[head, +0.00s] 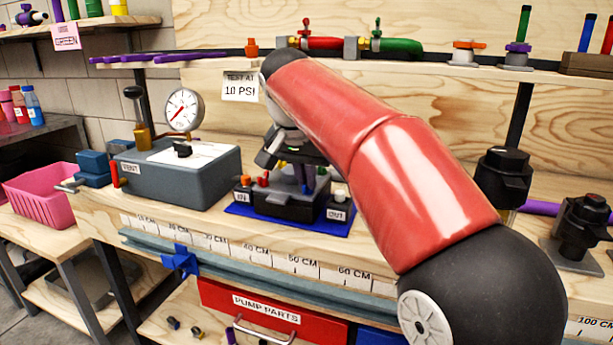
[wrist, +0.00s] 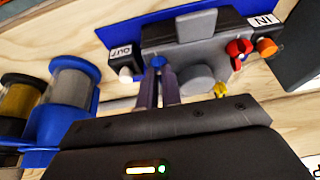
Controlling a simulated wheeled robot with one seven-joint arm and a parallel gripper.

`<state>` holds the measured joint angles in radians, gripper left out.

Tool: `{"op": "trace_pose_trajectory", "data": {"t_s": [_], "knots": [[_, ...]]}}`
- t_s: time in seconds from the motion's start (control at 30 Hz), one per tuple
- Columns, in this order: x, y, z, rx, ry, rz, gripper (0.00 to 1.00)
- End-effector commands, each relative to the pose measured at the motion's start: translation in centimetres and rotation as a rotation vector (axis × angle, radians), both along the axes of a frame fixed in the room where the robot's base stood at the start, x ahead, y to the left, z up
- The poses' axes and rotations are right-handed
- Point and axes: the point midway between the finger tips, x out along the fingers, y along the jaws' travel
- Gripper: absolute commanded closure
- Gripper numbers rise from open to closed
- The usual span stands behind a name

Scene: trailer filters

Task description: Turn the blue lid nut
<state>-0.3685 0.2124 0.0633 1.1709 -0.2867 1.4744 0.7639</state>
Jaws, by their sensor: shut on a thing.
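In the head view my gripper (head: 308,180) reaches down onto the same housing (head: 283,203). The nut is hidden there behind my wrist and fingers. A round grey knob (wrist: 196,78) is beside the nut on the housing.
The housing stands on a blue mat (head: 250,217). A red knob (wrist: 238,48), an orange cap (wrist: 266,47) and a yellow part (wrist: 221,89) are close to my fingers. A grey gauge box (head: 175,180) stands left. Clear cylinders (wrist: 70,85) stand near the OUT side.

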Motion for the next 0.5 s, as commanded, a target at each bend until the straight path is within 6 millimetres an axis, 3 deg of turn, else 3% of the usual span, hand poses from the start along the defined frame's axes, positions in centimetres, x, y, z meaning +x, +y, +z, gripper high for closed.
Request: {"op": "trace_pose_trajectory", "data": {"t_s": [0.3,0.5], "knots": [[-0.02,0.04,-0.02,0.0,0.001,0.0,1.0],[-0.02,0.03,-0.01,0.0,0.001,0.0,0.72]]}}
